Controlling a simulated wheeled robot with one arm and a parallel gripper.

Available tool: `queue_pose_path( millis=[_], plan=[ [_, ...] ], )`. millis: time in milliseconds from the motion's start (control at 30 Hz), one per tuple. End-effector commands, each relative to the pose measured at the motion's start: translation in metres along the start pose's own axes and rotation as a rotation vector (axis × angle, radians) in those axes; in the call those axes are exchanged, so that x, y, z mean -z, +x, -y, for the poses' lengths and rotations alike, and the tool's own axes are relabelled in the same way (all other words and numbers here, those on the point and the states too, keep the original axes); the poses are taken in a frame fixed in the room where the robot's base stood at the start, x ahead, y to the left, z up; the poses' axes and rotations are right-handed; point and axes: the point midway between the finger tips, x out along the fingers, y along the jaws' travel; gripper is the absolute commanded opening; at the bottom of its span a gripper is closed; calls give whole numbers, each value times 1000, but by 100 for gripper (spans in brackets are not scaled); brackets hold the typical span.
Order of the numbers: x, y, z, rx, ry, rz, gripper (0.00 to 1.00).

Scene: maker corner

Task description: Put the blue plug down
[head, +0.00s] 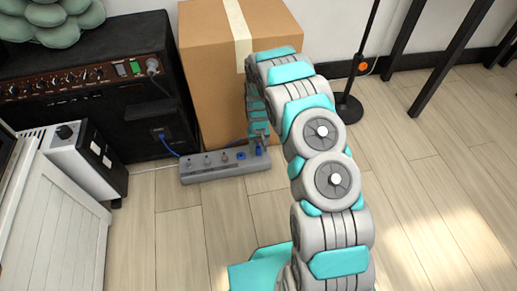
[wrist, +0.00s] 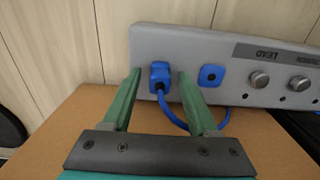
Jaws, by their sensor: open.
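My gripper (wrist: 160,74) is open, with one green finger on each side of the plug and a gap to both. In the head view the plug (head: 259,149) shows small at the right end of the strip (head: 222,171), and my arm partly hides the gripper.
A cardboard box (head: 208,60) stands right behind the strip. A black amplifier (head: 105,110) and a white-and-black unit (head: 75,158) stand to the left. A black stand base (head: 348,108) is at the right. The wooden floor (head: 180,240) in front is clear.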

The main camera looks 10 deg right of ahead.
Motion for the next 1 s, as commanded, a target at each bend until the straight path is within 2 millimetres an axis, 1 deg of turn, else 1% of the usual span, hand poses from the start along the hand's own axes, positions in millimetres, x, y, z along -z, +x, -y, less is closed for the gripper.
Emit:
queue_pose_path(
  millis=[33,167,367,500,600,700,867,933,1000],
  plan=[
    [1,-7,0,0,0,-2,59],
    [0,-23,0,0,0,-1,59],
    [1,-63,0,0,0,-2,59],
    [2,-93,0,0,1,-5,59],
    [1,-109,0,0,0,-2,59],
    [0,-119,0,0,0,0,59],
    [-1,-126,0,-1,0,0,59],
    [-3,-134,-1,-2,1,-1,59],
    [-9,-150,-2,-5,3,0,59]
  ],
)
